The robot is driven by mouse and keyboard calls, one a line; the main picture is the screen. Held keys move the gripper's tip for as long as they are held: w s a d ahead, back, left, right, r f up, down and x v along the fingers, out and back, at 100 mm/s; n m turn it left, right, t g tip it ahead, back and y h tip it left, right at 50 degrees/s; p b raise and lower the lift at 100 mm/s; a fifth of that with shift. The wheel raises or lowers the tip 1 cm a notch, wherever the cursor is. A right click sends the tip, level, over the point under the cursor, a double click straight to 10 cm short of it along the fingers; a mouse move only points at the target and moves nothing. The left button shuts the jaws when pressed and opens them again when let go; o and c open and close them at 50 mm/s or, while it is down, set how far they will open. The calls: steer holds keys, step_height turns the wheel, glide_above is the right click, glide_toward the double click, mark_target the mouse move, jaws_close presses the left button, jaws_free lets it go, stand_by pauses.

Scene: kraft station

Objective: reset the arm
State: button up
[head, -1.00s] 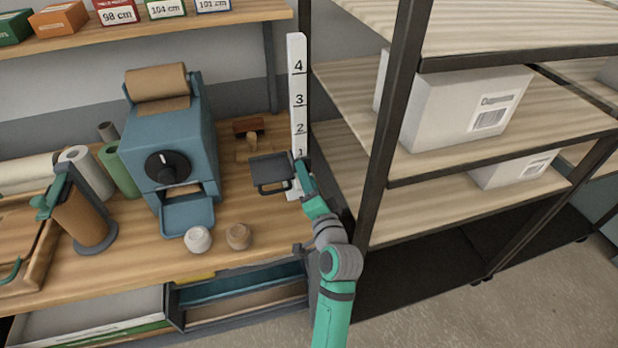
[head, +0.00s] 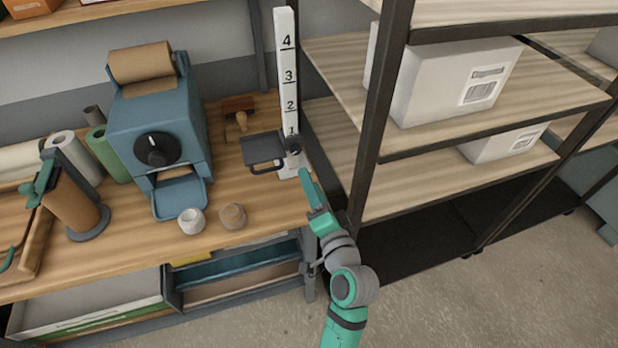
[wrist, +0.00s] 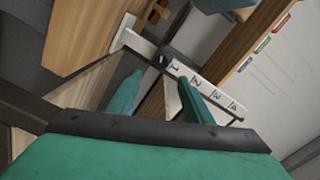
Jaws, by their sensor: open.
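My arm reaches up from the bottom of the head view, in front of the bench's right end. My gripper (head: 307,182) is at its tip, just in front of the white numbered post (head: 287,85). In the wrist view, the two green fingers of my gripper (wrist: 155,92) are spread apart with nothing held between them. The numbered post (wrist: 205,90) lies across the wrist view beyond the fingertips. I cannot tell whether a finger touches it.
The bench (head: 125,245) holds a blue dispenser (head: 160,130), a dark flat plate with a handle (head: 262,148), two small round pots, including a white one (head: 192,221), and paper rolls. A shelf rack (head: 385,110) with white boxes stands close on the right. Open floor (head: 480,300) lies at lower right.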

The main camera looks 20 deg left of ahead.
stand_by(0.5)
steer(key=s+d+f+h, duration=0.4)
steer(key=s+d+f, duration=0.1)
steer(key=s+f, duration=0.3)
steer(key=s+d+f+h, duration=0.4)
steer(key=s+f, duration=0.3)
steer(key=f, duration=0.1)
steer(key=s+d+n+h, duration=0.1)
steer(key=s+d+n, duration=0.1)
steer(key=s, duration=0.8)
steer(key=s+d+r+n+h, duration=0.1)
steer(key=s+n, duration=0.3)
steer(key=s, duration=0.6)
steer(key=shift+s+d, duration=0.4)
steer(key=shift+d, duration=0.05)
